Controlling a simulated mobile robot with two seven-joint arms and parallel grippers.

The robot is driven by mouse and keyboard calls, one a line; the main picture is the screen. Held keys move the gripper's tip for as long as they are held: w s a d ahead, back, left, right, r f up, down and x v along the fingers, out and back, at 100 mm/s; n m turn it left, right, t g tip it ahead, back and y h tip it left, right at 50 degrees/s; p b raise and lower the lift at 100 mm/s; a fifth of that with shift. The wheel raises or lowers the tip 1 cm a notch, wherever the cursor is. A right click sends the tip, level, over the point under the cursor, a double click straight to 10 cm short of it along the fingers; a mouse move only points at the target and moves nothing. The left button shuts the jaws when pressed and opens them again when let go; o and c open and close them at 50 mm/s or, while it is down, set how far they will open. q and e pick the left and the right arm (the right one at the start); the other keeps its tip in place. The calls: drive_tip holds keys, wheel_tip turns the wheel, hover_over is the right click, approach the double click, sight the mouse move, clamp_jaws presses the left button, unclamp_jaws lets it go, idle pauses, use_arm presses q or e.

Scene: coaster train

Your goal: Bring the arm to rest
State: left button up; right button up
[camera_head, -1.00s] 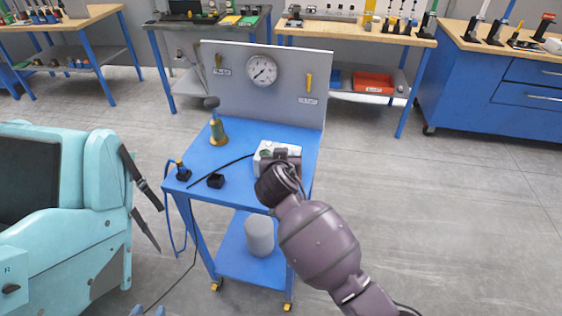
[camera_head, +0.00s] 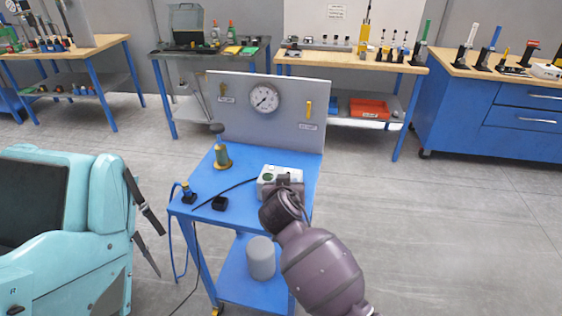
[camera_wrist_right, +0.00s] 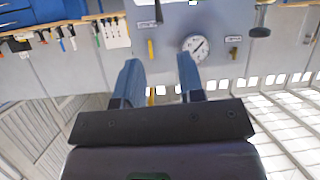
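My right arm (camera_head: 322,272) reaches in from the bottom right of the head view. Its wrist (camera_head: 280,210) appears in front of the near right part of the blue cart (camera_head: 240,200) and overlaps a white box (camera_head: 278,172); I cannot tell whether they touch. The fingers are hidden in the head view. In the right wrist view my right gripper (camera_wrist_right: 158,75) shows two blue-grey fingers apart with nothing held between them. Beyond them are the cart's grey back panel and gauge (camera_wrist_right: 196,46). My left gripper is not in view.
Benches line the back. Floor at right is clear.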

wheel_tip(320, 180, up, 4)
drive_tip(key=a+n+t+y, duration=0.2)
drive_tip(key=n+y, duration=0.1)
drive_tip(key=n, duration=0.1)
use_arm(q)
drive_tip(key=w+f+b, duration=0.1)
drive_tip(key=b, duration=0.2)
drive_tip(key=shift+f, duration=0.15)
use_arm(e)
drive_tip(key=s+d+f+m+g, duration=0.1)
drive_tip(key=s+d+f, duration=1)
drive_tip(key=s, duration=0.4)
drive_tip(key=s+d+f+m+g+h, duration=0.1)
drive_tip(key=s+d+f+g, duration=0.1)
drive_tip(key=s+d+f, duration=1)
drive_tip(key=s+d, duration=0.1)
drive_tip(key=s, duration=0.2)
drive_tip(key=shift+s+f, duration=0.25)
drive_tip(key=shift+f, duration=0.05)
drive_tip(key=shift+a, duration=0.1)
